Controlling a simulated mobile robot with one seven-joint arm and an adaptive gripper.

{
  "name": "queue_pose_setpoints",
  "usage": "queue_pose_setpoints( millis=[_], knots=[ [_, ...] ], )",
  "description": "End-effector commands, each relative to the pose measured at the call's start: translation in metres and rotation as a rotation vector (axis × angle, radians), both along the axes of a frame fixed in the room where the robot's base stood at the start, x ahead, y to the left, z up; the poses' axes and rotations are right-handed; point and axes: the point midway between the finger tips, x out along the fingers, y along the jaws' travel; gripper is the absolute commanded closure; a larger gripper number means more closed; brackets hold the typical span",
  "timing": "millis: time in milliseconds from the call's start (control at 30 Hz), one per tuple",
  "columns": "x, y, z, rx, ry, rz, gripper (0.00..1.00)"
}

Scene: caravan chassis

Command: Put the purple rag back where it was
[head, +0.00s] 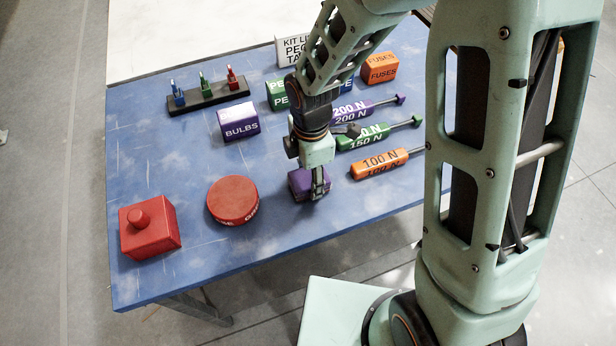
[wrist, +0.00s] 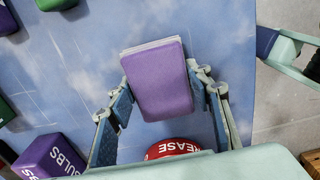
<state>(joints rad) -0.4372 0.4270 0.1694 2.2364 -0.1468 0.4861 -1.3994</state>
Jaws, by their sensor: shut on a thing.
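The purple rag (head: 299,184), a folded block-like bundle with a pale layered edge, is between the fingers of my gripper (head: 316,188). In the wrist view the rag (wrist: 158,82) sits between the two blue-padded fingers of my gripper (wrist: 164,92), one on each side. My gripper is shut on it. The rag is at or just over the blue table (head: 255,205), near its front edge; I cannot tell whether it touches. Part of the rag is hidden by a finger in the head view.
A red grease tin (head: 233,200) and a red knobbed box (head: 149,228) stand to the left. A purple bulbs box (head: 239,122) is behind. Purple, green and orange struts (head: 380,163) lie to the right. A peg rack (head: 208,96) and fuses box (head: 380,67) stand farther back.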

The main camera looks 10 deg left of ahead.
Motion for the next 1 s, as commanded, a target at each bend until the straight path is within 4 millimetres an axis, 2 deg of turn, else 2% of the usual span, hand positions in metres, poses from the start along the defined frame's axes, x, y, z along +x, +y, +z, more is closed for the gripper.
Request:
queue_pose_setpoints(
  millis=[233,267,400,767,867,1000],
  knots=[
    [0.000,0.000,-0.004,0.000,0.000,0.001,0.76],
    [0.000,0.000,-0.003,0.000,0.000,0.001,0.51],
    [0.000,0.000,-0.002,0.000,0.000,0.001,0.36],
    [0.000,0.000,0.003,0.001,-0.001,0.000,0.36],
    [0.001,0.001,0.012,0.003,-0.003,-0.001,0.36],
    [0.001,0.000,0.037,0.002,-0.006,-0.001,0.36]
  ],
)
